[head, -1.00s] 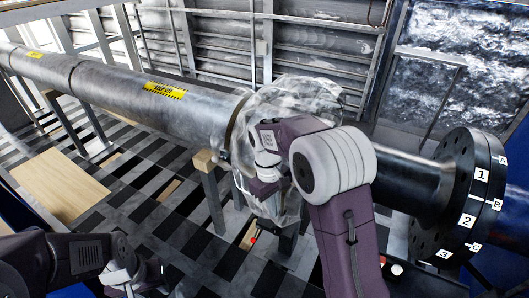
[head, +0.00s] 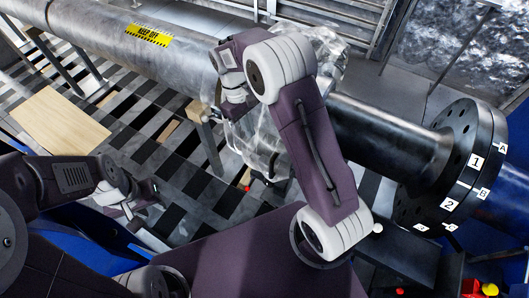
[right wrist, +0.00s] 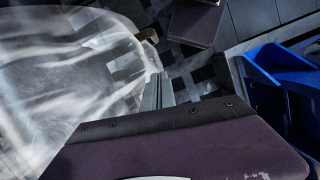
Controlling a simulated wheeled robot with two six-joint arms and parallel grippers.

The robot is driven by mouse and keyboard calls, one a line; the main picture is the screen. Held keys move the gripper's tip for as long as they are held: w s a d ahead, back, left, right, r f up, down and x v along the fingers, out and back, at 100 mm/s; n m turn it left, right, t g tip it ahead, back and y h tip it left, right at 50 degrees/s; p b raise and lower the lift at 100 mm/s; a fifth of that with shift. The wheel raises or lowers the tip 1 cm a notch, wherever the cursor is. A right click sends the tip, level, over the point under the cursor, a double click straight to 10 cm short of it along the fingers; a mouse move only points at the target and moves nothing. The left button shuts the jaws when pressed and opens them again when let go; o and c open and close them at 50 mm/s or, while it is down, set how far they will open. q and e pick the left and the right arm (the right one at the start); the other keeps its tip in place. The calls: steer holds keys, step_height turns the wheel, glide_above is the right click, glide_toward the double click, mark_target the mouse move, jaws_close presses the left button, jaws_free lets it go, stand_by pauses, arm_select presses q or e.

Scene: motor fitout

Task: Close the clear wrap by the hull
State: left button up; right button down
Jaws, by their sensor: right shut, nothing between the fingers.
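The clear wrap (head: 262,140) is a crumpled transparent sheet around the shaft in the middle of the head view, hanging below it. My right arm hides part of it. It fills the left of the right wrist view (right wrist: 60,75). My right gripper (head: 232,112) is at the left edge of the wrap, pointing down, shut and empty; I cannot tell whether it touches the wrap. My left gripper (head: 150,190) is low at the left, well away from the wrap; its fingers are too small to read. The ribbed metal wall (head: 215,12) stands behind the shaft.
The grey shaft (head: 90,35) with a yellow KEEP OFF label (head: 148,35) runs left of the wrap. A dark flange (head: 455,165) with numbered tags is at the right. A wooden post (head: 207,112) stands under the shaft. A wooden board (head: 60,122) lies on the checkered floor. Blue bins (right wrist: 275,85) show at right.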

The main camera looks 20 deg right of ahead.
steer(key=s+d+f+p, duration=0.3)
steer(key=s+f+p, duration=0.1)
steer(key=f, duration=0.5)
steer(key=shift+s+f, duration=0.4)
steer(key=shift+s, duration=0.35)
steer(key=shift+w+d, duration=0.1)
steer(key=shift+d, duration=0.05)
